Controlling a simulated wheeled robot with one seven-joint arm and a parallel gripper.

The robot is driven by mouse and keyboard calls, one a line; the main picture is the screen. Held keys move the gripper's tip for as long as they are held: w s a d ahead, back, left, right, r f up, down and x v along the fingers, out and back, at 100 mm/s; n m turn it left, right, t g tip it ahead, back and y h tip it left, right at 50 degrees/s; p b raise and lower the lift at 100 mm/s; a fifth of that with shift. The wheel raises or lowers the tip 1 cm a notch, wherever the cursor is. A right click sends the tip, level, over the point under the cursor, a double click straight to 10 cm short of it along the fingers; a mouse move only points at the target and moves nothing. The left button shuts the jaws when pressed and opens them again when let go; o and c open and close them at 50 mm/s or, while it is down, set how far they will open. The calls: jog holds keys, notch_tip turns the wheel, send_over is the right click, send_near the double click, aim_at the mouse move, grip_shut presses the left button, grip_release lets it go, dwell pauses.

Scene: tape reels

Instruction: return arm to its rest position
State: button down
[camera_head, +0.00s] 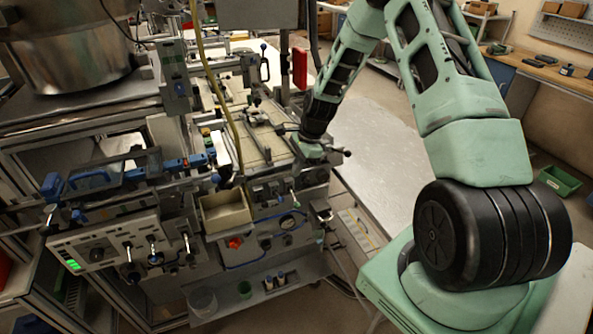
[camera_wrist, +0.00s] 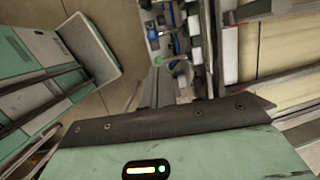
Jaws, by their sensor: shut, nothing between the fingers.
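My arm (camera_head: 471,118) is pale green and black. It rises from the right side of the head view, bends at the top and comes down toward the machine in the middle. Its end, with a small green part (camera_head: 312,149), is at the right edge of the machine's top; the fingers are not clear there. In the wrist view my gripper (camera_wrist: 158,78) shows as narrow grey fingers close together beyond a dark bar and green housing. It is shut, and I see nothing held in it.
The machine (camera_head: 222,276) has levers, knobs and a beige bin (camera_head: 226,212) at its front. A large metal drum (camera_head: 70,52) stands upper left. A grey table (camera_head: 385,150) lies right of the arm's end. A green bin (camera_head: 560,180) is far right, near a workbench.

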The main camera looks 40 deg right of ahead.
jog(key=shift+r, duration=0.1)
dwell(0.6)
jog(key=s+a+r+n+g+b, duration=0.1)
jog(key=s+a+r+n+b, duration=0.25)
jog(key=a+n, duration=0.55)
jog(key=s+a+r+n+g+b, duration=0.15)
jog(key=s+a+r+n, duration=0.3)
jog(key=a, duration=0.85)
jog(key=s+a+r+n+h+b, duration=0.1)
jog(key=s+a+n+b, duration=0.2)
jog(key=s+n, duration=0.4)
jog(key=s+a+r+n+h+b, duration=0.1)
jog(key=s+a+n+b, duration=0.2)
jog(key=s, duration=1.3)
jog(key=a+n, duration=0.2)
jog(key=n, duration=0.3)
jog(key=shift+s+a+r+t, duration=0.15)
jog(key=shift+a+r+t, duration=0.05)
jog(key=shift+r+t, duration=0.15)
